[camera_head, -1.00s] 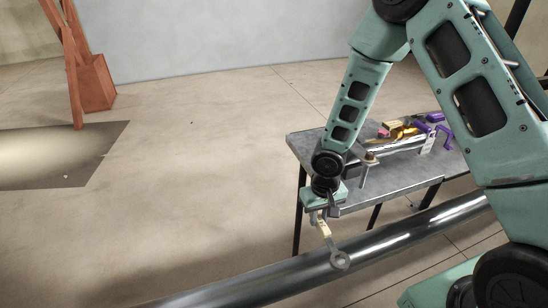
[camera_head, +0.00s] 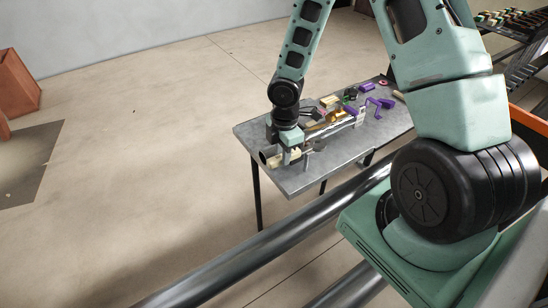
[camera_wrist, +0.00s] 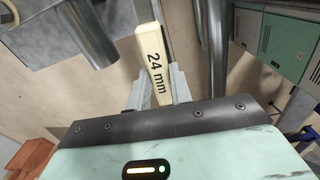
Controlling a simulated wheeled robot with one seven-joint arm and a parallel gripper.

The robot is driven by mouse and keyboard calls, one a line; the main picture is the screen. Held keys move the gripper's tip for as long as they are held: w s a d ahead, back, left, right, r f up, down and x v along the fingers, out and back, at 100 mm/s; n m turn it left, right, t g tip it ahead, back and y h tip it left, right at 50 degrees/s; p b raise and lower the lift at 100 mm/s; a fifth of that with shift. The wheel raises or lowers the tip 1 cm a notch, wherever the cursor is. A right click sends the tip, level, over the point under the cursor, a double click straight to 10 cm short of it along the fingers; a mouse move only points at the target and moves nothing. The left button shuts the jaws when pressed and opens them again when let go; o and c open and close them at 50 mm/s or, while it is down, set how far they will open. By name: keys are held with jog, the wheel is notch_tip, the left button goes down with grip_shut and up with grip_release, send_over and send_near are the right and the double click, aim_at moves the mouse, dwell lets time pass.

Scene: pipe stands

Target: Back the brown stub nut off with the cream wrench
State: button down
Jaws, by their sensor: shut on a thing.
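My gripper (camera_head: 290,154) is at the near left corner of the grey table, shut on the cream wrench (camera_wrist: 155,62). The handle is marked 24 mm in the wrist view and points away from the jaws. In the head view a small part of the cream handle (camera_head: 297,157) shows at the jaws. The wrench's far end is out of the wrist view. A short pipe (camera_head: 264,156) lies beside my gripper with its open end to the left. The brown stub nut cannot be made out clearly; I cannot tell whether the wrench touches it.
The grey table (camera_head: 280,178) holds purple pieces (camera_head: 386,103) and several small coloured parts towards the back. A long steel pipe (camera_head: 250,245) crosses in front of the table. A rack (camera_head: 515,50) stands at the right.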

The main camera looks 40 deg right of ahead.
jog(key=r+n+p, duration=0.1)
jog(key=r+n, duration=0.1)
jog(key=d+r+n+p, duration=0.1)
jog(key=r+n, duration=0.1)
jog(key=shift+w, duration=0.2)
notch_tip(320, 180, down, 5)
jog(key=b, duration=0.4)
jog(key=shift+f, duration=0.1)
jog(key=shift+f+b, duration=0.95)
jog(key=shift+f, duration=0.65)
dwell(1.9)
jog(key=shift+s, duration=0.1)
jog(key=s+d+n, duration=0.2)
jog(key=s+n, duration=0.1)
jog(key=shift+s+r+n, duration=0.1)
jog(key=shift+n, duration=0.2)
dwell(0.6)
jog(key=shift+s+a+r+p, duration=0.15)
jog(key=shift+r+p, duration=0.3)
jog(key=shift+p, duration=0.25)
dwell(0.4)
